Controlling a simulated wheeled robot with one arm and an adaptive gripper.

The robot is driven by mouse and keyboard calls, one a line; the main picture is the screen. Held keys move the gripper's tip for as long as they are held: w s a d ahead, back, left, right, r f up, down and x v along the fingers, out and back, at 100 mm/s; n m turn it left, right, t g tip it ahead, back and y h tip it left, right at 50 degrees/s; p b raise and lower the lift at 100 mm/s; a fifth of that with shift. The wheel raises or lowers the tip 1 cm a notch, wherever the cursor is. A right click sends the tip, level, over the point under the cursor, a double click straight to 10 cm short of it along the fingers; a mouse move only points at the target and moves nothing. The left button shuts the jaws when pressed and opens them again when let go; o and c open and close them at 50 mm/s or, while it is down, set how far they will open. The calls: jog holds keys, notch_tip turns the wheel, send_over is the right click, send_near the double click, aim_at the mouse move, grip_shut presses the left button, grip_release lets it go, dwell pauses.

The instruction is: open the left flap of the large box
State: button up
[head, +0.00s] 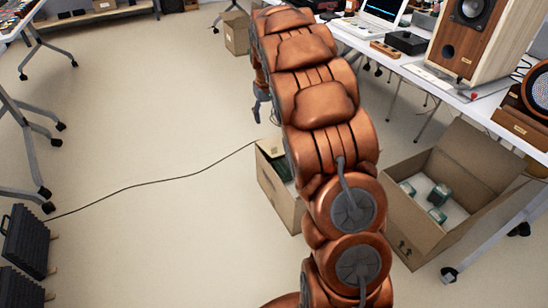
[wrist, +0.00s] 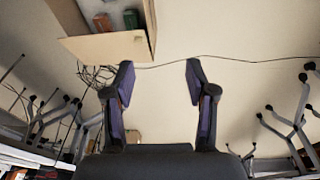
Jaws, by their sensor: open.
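A large open cardboard box (head: 420,232) stands on the floor at the right in the head view, with small white-and-green items inside. A tall flap (head: 478,150) stands up at its back. Its left edge is partly behind my arm, so I cannot tell how its left flap lies. My gripper (head: 260,104) hangs left of my copper arm in the head view, well away from this box. In the wrist view my gripper (wrist: 159,82) is open, with nothing between its fingers. An open box (wrist: 108,48) with red and green contents shows beyond them; I cannot tell which box it is.
A second open box (head: 280,200) stands behind my arm. A dark cable (head: 150,184) crosses the floor. A table (head: 455,92) with speakers overhangs the right side. Dark cases (head: 24,245) and table legs stand left. The middle-left floor is clear.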

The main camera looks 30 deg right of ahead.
jog(key=w+d+f+t+b, duration=0.1)
jog(key=w+d+f+b, duration=0.3)
jog(key=f, duration=0.4)
jog(key=w+d+f+b, duration=0.4)
jog(key=w+f, duration=0.1)
jog(key=f, duration=0.4)
jog(key=w+d+f+t+b, duration=0.1)
jog(key=w+d+f+b, duration=0.3)
jog(key=f, duration=0.5)
jog(key=shift+w+d+n+t+b, duration=0.1)
jog(key=shift+w+n+t+b, duration=0.2)
jog(key=shift+b, duration=0.05)
jog(key=shift+b+x, duration=1.35)
jog(key=shift+x, duration=2.35)
grip_shut()
jog(key=shift+a, duration=0.2)
